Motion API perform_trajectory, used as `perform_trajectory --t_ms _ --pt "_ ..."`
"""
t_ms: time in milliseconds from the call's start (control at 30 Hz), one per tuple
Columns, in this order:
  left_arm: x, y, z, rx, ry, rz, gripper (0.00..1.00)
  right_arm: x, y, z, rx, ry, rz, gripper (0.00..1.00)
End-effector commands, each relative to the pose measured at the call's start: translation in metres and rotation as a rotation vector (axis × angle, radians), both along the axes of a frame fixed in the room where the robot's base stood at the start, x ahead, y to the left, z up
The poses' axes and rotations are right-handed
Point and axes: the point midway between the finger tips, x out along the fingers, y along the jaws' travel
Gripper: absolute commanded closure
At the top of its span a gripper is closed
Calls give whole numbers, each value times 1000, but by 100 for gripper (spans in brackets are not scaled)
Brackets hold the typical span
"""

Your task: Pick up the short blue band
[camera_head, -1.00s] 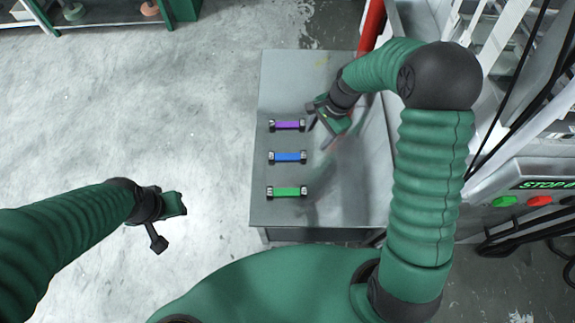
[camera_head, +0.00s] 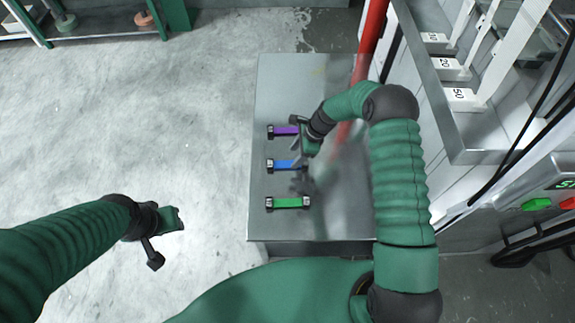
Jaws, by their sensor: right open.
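The short blue band (camera_head: 281,164) lies on the grey metal table (camera_head: 310,75), between a purple band (camera_head: 284,131) and a green band (camera_head: 287,203). Its dark left end shows, and its right end is partly hidden by my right gripper. My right gripper (camera_head: 299,155) is open at the right end of the blue band, just over or beside it. I cannot tell whether it touches the band. My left gripper (camera_head: 162,238) hangs over the floor to the left of the table; its jaw state is unclear.
A red pipe (camera_head: 369,40) rises behind the table's right side. A machine with white numbered levers (camera_head: 462,97) and a green button (camera_head: 537,204) stands on the right. Green shelving (camera_head: 110,33) is at the far left. The table's far part is clear.

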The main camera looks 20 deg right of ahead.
Motion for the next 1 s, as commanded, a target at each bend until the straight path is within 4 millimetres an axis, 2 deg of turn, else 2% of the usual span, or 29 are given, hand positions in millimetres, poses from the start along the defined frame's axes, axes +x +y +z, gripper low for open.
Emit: perform_trajectory --t_ms 100,200,433,833,1000 --pt "0 0 -14 0 0 0 64 -2 11 -26 3 3 2 45" --pt "0 0 -17 0 0 0 64 0 16 -39 0 2 1 45" --pt "0 0 -16 0 0 0 64 1 17 -39 0 0 0 47" --pt "0 0 -16 0 0 0 64 1 17 -39 0 1 0 99" --pt "0 0 -16 0 0 0 64 1 17 -38 0 1 0 100"
